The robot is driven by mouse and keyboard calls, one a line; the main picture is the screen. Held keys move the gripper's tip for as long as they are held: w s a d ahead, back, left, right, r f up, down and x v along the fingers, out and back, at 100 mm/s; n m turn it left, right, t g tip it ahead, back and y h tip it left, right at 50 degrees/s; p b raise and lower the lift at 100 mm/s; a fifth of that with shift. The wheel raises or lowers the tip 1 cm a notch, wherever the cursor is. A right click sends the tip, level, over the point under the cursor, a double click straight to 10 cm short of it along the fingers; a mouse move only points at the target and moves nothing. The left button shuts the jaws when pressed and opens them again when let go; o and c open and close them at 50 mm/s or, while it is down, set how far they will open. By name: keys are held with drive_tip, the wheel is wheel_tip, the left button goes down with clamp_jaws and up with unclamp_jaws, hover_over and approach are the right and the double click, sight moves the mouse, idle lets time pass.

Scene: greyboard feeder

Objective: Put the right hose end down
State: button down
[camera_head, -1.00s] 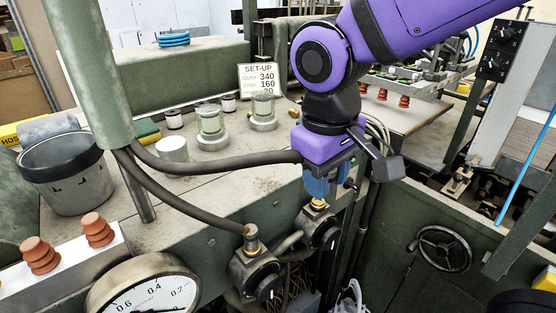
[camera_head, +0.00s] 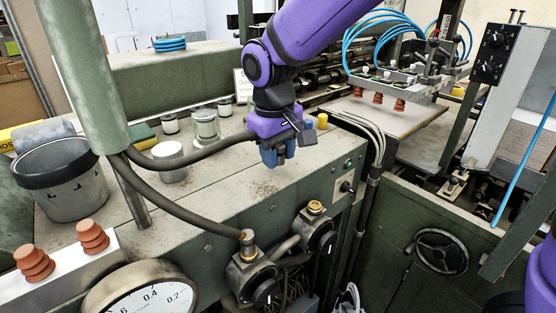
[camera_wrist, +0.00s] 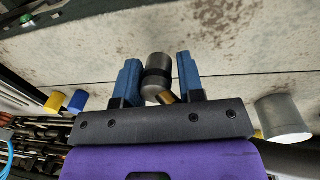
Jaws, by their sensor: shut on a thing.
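My gripper (camera_head: 277,158) is above the front part of the grey-green bench top (camera_head: 225,185). Its blue fingers are shut on the right hose end, a dark cuff (camera_wrist: 158,75) with a brass bit showing in the wrist view. The right hose (camera_head: 195,155) runs from the green post to my gripper. Whether the hose end touches the bench top I cannot tell. The right valve's brass fitting (camera_head: 315,207) is bare. The left hose (camera_head: 185,208) sits on the left valve fitting (camera_head: 248,240).
A grey cylinder (camera_head: 171,162) and glass jars (camera_head: 205,125) stand left of my gripper. A yellow cap (camera_head: 322,121) is just to its right. A bucket (camera_head: 65,180) is at the left and a gauge (camera_head: 145,292) in front. Bench top below my gripper is clear.

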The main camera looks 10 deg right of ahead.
drive_tip(key=shift+f, duration=0.95)
drive_tip(key=shift+f, duration=0.15)
drive_tip(key=c, duration=0.7)
unclamp_jaws()
drive_tip(key=shift+c, duration=0.2)
drive_tip(key=r, duration=1.2)
drive_tip(key=shift+s+a+r, duration=0.15)
drive_tip(key=shift+s+a, duration=0.1)
drive_tip(key=shift+a, duration=0.15)
